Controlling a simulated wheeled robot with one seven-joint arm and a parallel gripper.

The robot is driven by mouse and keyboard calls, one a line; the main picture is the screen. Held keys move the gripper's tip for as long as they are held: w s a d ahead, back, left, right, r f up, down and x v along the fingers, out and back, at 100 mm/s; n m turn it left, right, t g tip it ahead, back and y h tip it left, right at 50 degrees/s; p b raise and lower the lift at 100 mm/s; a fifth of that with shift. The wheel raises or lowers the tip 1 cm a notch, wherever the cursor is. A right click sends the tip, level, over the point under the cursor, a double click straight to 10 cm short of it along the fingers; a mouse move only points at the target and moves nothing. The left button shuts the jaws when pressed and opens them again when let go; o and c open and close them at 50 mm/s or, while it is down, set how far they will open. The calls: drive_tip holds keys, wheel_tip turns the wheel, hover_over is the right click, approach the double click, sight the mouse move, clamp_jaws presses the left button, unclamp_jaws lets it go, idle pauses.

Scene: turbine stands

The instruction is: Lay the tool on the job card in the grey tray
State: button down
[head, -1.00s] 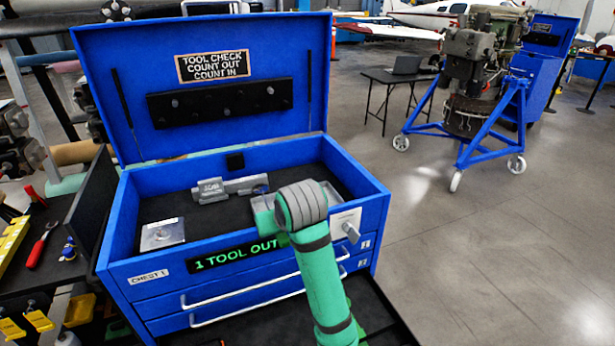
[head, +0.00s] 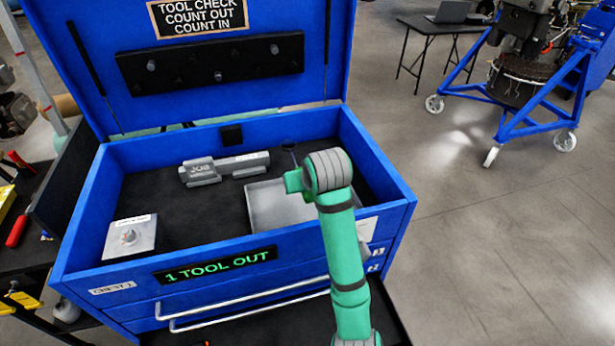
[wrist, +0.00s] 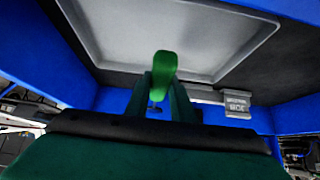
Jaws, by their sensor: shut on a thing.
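The grey tray (head: 262,207) sits inside the blue chest, at the right of its dark floor. It also fills the upper part of the wrist view (wrist: 110,45), where its bare grey floor shows. I cannot make out a job card in it. My gripper (wrist: 163,92) is shut on the tool, whose green rounded handle (wrist: 164,64) stands out between the fingers. The rest of the tool is mostly hidden. In the head view my green arm reaches over the chest's front right and hides part of the tray; the fingers are not clear there.
A grey block lettered JOB (head: 224,167) lies behind and left of the tray. The blue chest (head: 85,215) has raised walls and an open lid (head: 310,90). Its sign reads 1 TOOL OUT.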

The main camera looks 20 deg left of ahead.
sight(303, 206)
drive_tip(key=shift+f, duration=4.55)
